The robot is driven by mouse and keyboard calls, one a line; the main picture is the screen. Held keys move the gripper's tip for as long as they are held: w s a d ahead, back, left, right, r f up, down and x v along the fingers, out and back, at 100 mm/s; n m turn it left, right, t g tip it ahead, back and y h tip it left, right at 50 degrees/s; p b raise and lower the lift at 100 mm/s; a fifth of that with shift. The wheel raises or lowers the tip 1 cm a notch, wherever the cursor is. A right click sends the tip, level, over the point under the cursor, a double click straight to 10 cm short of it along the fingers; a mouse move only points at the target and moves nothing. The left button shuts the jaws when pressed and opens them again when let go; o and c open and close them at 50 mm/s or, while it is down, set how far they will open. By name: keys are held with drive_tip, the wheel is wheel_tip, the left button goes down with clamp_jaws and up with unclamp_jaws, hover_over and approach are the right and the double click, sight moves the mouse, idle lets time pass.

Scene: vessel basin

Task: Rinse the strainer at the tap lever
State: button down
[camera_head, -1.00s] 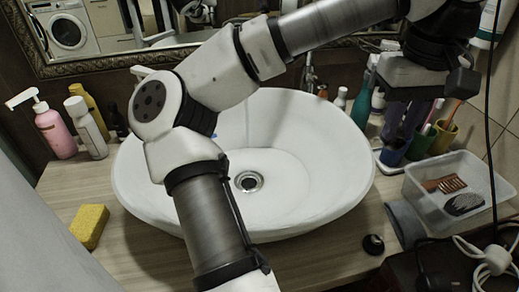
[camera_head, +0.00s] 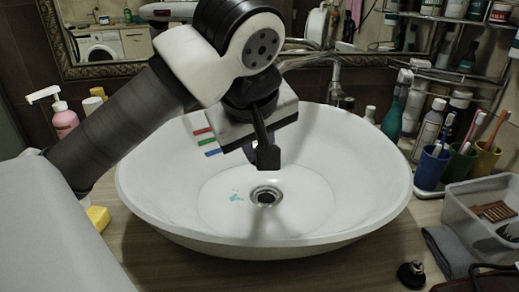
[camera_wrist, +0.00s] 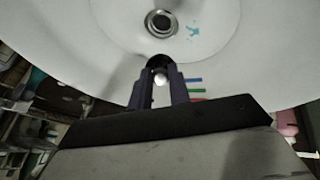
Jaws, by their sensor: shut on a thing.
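My gripper (camera_head: 265,165) hangs over the back half of the white basin (camera_head: 370,200), pointing down, in front of the tap (camera_head: 334,80). In the wrist view its two dark fingers (camera_wrist: 160,72) are close together with a small, bright rounded thing (camera_wrist: 160,78) between them. It is mostly hidden, and I cannot tell whether it is the strainer. The round metal drain fitting (camera_head: 267,196) lies at the basin's bottom, apart from the fingers; it also shows in the wrist view (camera_wrist: 161,22). The tap lever cannot be made out clearly.
Red, green and blue marks (camera_head: 207,142) are on the basin's back wall, and a teal smear (camera_head: 236,198) lies near the drain. Toothbrush cups (camera_head: 432,168) and a clear bin (camera_head: 480,215) stand right. A black round knobbed piece (camera_head: 411,275) lies on the front counter.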

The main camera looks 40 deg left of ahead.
drive_tip(key=w+a+f+p, duration=0.1)
drive_tip(key=w+a+f, duration=0.1)
drive_tip(key=w+a, duration=0.5)
drive_tip(key=shift+w+a+f, duration=0.15)
drive_tip(key=shift+w+f, duration=0.25)
drive_tip(key=shift+w, duration=1.85)
drive_tip(key=shift+w, duration=0.1)
drive_tip(key=shift+w+d, duration=0.25)
drive_tip(key=shift+d, duration=0.25)
drive_tip(key=shift+s+a, duration=0.1)
drive_tip(key=shift+a, duration=0.05)
drive_tip(key=shift+s+a, duration=0.25)
drive_tip(key=shift+a, duration=0.15)
drive_tip(key=shift+w+d, duration=0.1)
drive_tip(key=shift+d, duration=0.05)
drive_tip(key=shift+w+d, duration=0.25)
drive_tip(key=shift+d, duration=0.15)
